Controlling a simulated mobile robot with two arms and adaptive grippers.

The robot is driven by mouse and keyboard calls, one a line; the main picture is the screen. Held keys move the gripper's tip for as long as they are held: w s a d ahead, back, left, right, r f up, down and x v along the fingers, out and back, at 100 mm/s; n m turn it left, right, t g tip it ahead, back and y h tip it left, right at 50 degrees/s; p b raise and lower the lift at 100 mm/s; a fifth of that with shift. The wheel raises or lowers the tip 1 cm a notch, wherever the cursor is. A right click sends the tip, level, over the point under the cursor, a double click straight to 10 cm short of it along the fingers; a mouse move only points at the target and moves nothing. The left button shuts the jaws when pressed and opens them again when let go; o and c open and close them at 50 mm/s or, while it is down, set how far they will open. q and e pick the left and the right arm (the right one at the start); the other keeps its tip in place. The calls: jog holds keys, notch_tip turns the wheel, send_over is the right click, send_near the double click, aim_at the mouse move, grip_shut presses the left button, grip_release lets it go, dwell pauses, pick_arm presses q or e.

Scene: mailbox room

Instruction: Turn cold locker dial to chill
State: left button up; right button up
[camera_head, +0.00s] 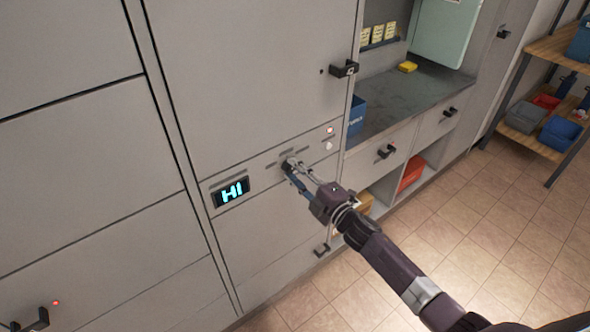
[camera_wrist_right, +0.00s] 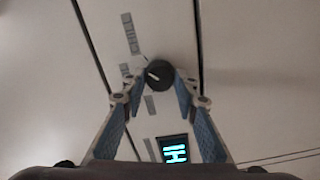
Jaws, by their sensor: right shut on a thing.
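The cold locker dial (camera_head: 290,163) is a small dark round knob on the locker's grey control strip, right of a display (camera_head: 231,191) reading "HI". In the right wrist view the dial (camera_wrist_right: 159,74) sits between my fingertips, with a pale pointer mark on its face. Grey labels surround it; one reads "CHILL" (camera_wrist_right: 127,48). The pointer does not clearly line up with that label. My right gripper (camera_head: 293,171) is shut on the dial, its fingers on either side. The display (camera_wrist_right: 174,149) also shows in the wrist view. My left gripper is not in view.
A red light (camera_head: 330,130) and a pale button are at the strip's right end. A black door handle (camera_head: 344,69) sticks out above. A counter (camera_head: 410,95) with drawers stands to the right, and a shelf rack (camera_head: 550,48) stands beyond open tiled floor.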

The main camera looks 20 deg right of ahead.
jog(key=shift+m+p, duration=0.4)
jog(key=shift+m, duration=1.1)
jog(key=o, duration=1.2)
jog(key=v, duration=1.2)
